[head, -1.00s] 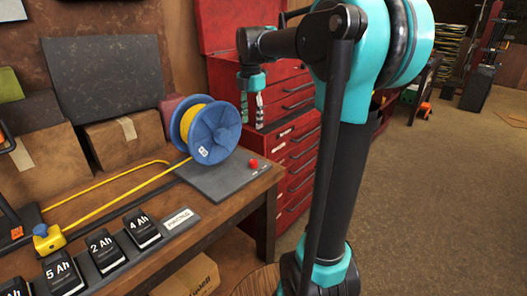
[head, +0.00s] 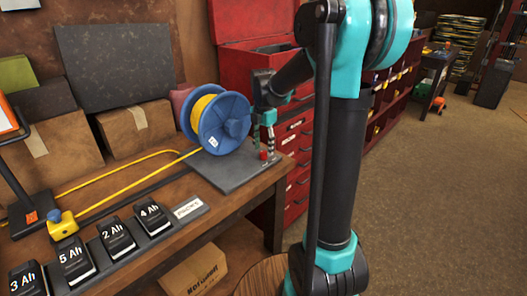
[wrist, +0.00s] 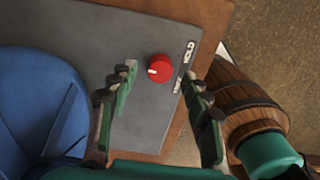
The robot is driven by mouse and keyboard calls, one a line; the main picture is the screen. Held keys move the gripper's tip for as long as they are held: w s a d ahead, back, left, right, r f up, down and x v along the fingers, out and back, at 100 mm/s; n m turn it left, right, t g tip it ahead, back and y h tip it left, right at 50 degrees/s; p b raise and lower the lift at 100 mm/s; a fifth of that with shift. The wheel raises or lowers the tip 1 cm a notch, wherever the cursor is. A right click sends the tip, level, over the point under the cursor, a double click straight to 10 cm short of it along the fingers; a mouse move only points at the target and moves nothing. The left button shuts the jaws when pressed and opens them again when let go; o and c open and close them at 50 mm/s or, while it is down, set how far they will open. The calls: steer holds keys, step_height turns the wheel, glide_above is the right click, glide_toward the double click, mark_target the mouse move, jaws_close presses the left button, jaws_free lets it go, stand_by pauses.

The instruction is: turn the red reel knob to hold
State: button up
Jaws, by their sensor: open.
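The red reel knob (wrist: 159,67) sits on the grey plate (wrist: 75,33). Its white mark is on the left side of the knob in the wrist view. A HOLD label (wrist: 190,52) lies to the knob's right, with a second label (wrist: 178,86) below it that is hard to read. My gripper (wrist: 159,76) is open, with one finger on each side of the knob and gaps visible to both. In the head view the knob (head: 263,155) shows by the fingertips, partly hidden by them; I cannot tell their exact height over the plate.
The blue reel (head: 225,124) with yellow line stands close to the left of my gripper. A row of black battery packs (head: 116,237) lies along the bench front. A red tool cabinet (head: 240,60) stands behind, and a wooden barrel (wrist: 238,85) shows beyond the bench edge.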

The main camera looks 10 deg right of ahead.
steer(key=shift+f, duration=1.05)
jaws_close()
